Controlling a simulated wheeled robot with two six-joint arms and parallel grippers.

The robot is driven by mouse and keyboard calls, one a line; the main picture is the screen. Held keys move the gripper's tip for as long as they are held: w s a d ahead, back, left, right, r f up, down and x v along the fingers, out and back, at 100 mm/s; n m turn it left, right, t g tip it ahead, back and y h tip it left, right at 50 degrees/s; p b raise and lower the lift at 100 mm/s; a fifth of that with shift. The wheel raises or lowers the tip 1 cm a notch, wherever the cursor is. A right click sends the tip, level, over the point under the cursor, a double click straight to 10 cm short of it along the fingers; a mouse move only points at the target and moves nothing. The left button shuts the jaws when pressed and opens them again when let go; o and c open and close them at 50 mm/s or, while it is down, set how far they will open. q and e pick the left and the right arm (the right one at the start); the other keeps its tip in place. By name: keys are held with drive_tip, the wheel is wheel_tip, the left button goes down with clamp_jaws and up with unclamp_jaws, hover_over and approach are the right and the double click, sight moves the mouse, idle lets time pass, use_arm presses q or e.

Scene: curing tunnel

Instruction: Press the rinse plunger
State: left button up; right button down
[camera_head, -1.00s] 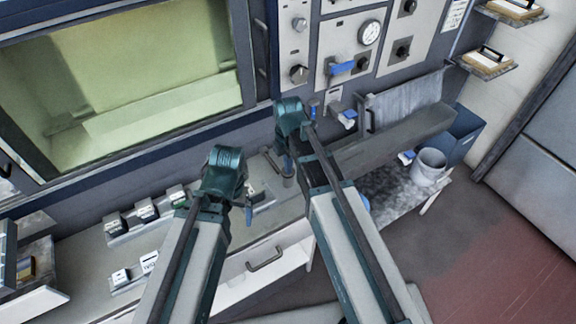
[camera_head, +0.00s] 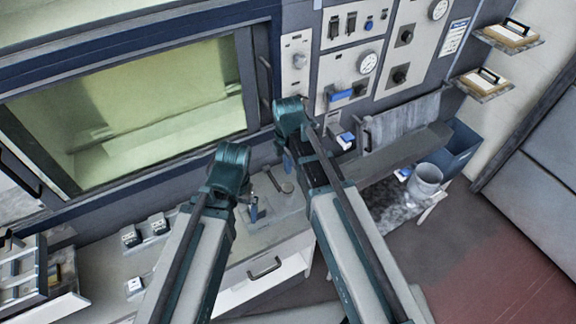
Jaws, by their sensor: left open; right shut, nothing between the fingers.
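I cannot tell for sure which thing is the rinse plunger. A small round grey disc (camera_head: 287,187) with a thin dark rod beside it on the counter may be part of it. My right gripper (camera_head: 283,163) hangs from the end of its arm just above and behind this spot, small and partly hidden by the wrist. My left gripper (camera_head: 252,208) points down over the counter, left of and nearer than the disc, and is apart from it. The left one is open and empty. The right one is shut with nothing in it.
A framed window (camera_head: 130,120) fills the back left. A grey control panel (camera_head: 350,60) with gauges and a blue handle (camera_head: 340,95) stands behind. A trough (camera_head: 395,155), a bucket (camera_head: 427,180) and a blue bin (camera_head: 462,148) are at right. Small blocks (camera_head: 158,223) sit on the left counter.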

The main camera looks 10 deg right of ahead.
use_arm(q)
wheel_tip(320, 180, up, 3)
drive_tip(key=shift+f+p, duration=0.15)
drive_tip(key=shift+p, duration=0.6)
use_arm(e)
wheel_tip(320, 180, up, 3)
drive_tip(key=shift+f, duration=0.15)
idle(1.2)
use_arm(q)
wheel_tip(320, 180, down, 16)
drive_tip(key=b, duration=1.5)
drive_tip(key=shift+b, duration=0.3)
drive_tip(key=shift+r, duration=0.2)
use_arm(e)
drive_tip(key=s+a+f+m+h, duration=0.1)
drive_tip(key=s+a+f+m, duration=0.3)
drive_tip(key=s+f+m, duration=0.9)
wheel_tip(320, 180, down, 2)
drive_tip(key=m, duration=0.5)
drive_tip(key=shift+s+a+f, duration=0.15)
drive_tip(key=shift+s+f, duration=0.05)
drive_tip(key=shift+s, duration=0.2)
